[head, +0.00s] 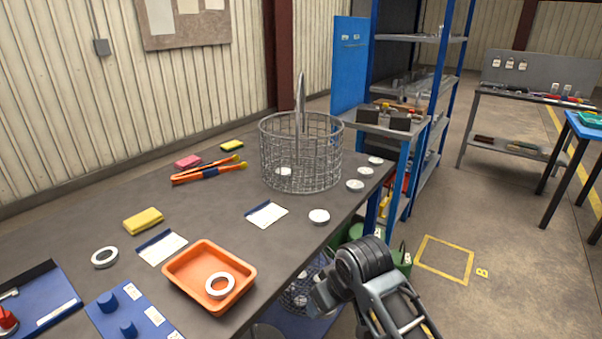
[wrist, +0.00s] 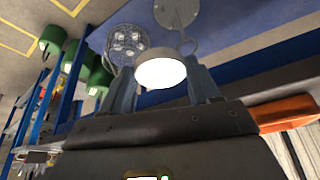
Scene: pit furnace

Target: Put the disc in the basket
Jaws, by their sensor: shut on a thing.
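My gripper (head: 322,298) is beyond the bench's front edge, to the right of the orange tray. In the wrist view its fingers (wrist: 168,88) are shut on a white disc (wrist: 161,72); in the head view I cannot make this disc out. A tall wire basket (head: 301,152) with an upright handle stands on the bench at the back right, well away from my gripper. A white disc (head: 283,171) shows through its mesh. A second wire basket (head: 297,294) is below the bench, partly hidden; a wire basket with several pale discs shows in the wrist view (wrist: 126,43).
The orange tray (head: 181,264) holds a white ring (head: 220,285). Labelled cards (head: 266,214), a yellow sponge (head: 143,220) and orange tongs (head: 207,172) lie about. A blue-post shelf (head: 436,95) stands behind; green buckets (wrist: 54,35) are nearby.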

